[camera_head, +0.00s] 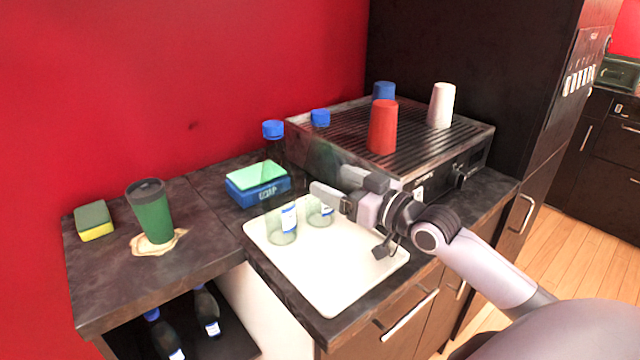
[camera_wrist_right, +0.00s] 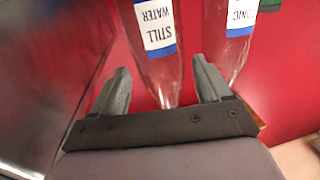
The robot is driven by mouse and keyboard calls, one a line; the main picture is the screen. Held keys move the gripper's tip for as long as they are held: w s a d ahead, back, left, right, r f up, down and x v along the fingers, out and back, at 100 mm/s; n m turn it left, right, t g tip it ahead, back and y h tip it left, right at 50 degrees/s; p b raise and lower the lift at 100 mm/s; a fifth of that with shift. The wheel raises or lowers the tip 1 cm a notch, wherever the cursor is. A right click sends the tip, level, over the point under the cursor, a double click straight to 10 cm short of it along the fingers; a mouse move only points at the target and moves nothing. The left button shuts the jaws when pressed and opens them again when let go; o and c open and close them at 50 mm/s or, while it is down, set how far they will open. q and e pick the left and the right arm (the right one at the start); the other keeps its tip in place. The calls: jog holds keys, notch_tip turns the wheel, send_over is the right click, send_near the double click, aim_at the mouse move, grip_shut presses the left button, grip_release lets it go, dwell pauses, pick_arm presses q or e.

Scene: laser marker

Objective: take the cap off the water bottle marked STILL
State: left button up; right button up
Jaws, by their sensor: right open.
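Two clear bottles with blue caps stand upright on a white tray (camera_head: 345,280) in the head view, but their labels are too small to read there. In the right wrist view the bottle marked STILL WATER (camera_wrist_right: 157,30) appears upside down, its narrowing neck reaching down between my fingers. Its cap is hidden in that view. In the head view the right bottle (camera_head: 320,218), with its cap (camera_head: 320,117), is the nearer one to my gripper. My right gripper (camera_head: 332,190) is open; it also shows in the right wrist view (camera_wrist_right: 162,88). My left gripper is not in view.
The second bottle (camera_head: 282,225), labelled TONIC (camera_wrist_right: 241,15) in the right wrist view, stands close by. A ridged grill (camera_head: 430,140) with red, blue and white cups is behind. A blue box (camera_head: 258,192), green tumbler (camera_head: 152,215) and sponge (camera_head: 94,222) are left. The tray's front is clear.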

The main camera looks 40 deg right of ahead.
aim_at(315, 171)
jog(key=shift+p+x, duration=0.3)
jog(key=shift+x, duration=2.8)
jog(key=shift+r, duration=0.1)
jog(key=c, duration=1)
notch_tip(315, 171, up, 20)
jog(key=shift+p, duration=0.5)
